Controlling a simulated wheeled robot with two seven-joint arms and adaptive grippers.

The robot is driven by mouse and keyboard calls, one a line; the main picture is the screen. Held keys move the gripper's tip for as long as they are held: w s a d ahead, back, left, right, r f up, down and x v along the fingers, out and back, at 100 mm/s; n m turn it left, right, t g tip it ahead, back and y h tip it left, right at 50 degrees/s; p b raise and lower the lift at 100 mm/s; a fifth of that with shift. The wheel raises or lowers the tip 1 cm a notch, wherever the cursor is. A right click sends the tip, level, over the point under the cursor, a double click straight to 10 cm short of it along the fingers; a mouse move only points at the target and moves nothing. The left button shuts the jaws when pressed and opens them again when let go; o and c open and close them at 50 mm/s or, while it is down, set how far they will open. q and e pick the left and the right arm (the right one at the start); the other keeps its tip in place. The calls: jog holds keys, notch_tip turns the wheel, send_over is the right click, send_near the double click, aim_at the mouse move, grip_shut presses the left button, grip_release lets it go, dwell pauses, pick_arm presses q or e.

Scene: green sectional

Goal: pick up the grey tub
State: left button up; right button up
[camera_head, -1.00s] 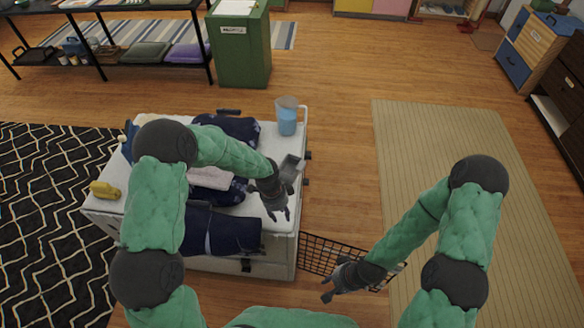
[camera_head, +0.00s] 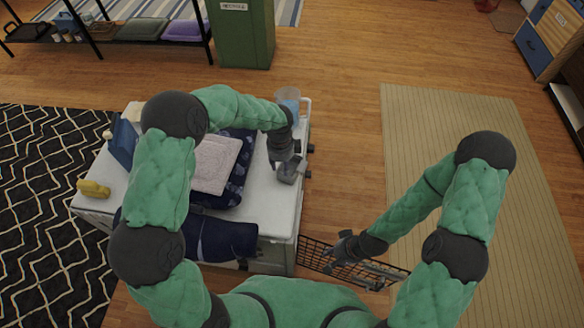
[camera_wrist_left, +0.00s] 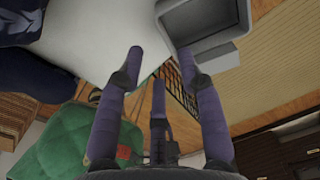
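The small grey tub (camera_head: 290,172) sits near the right edge of the white cart top (camera_head: 268,200). It also shows at the top of the left wrist view (camera_wrist_left: 203,22), its open side partly cut off by the frame. My left gripper (camera_head: 284,158) is just behind the tub, close to it in the head view. In the left wrist view its fingers (camera_wrist_left: 160,62) are spread with nothing between them, and the tub lies just beyond the right finger. My right gripper (camera_head: 341,247) is over the wire basket, away from the tub, with its fingers apart and empty.
A folded pale towel (camera_head: 215,163) on dark patterned cloth, a dark blue roll (camera_head: 225,240) and a yellow object (camera_head: 93,188) lie on the cart. A blue-filled clear cup (camera_head: 288,98) stands behind my left wrist. A wire basket (camera_head: 315,252) hangs right of the cart.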

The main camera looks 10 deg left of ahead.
pick_arm(q)
notch_tip(320, 180, down, 3)
jog(key=shift+w+f+b, duration=0.15)
jog(key=shift+f+b, duration=0.05)
jog(key=shift+b, duration=0.25)
notch_tip(320, 180, down, 5)
jog(key=b, duration=0.2)
jog(key=shift+w+d+b, duration=0.1)
jog(key=shift+d+b, duration=0.05)
jog(key=shift+b, duration=0.2)
grip_shut()
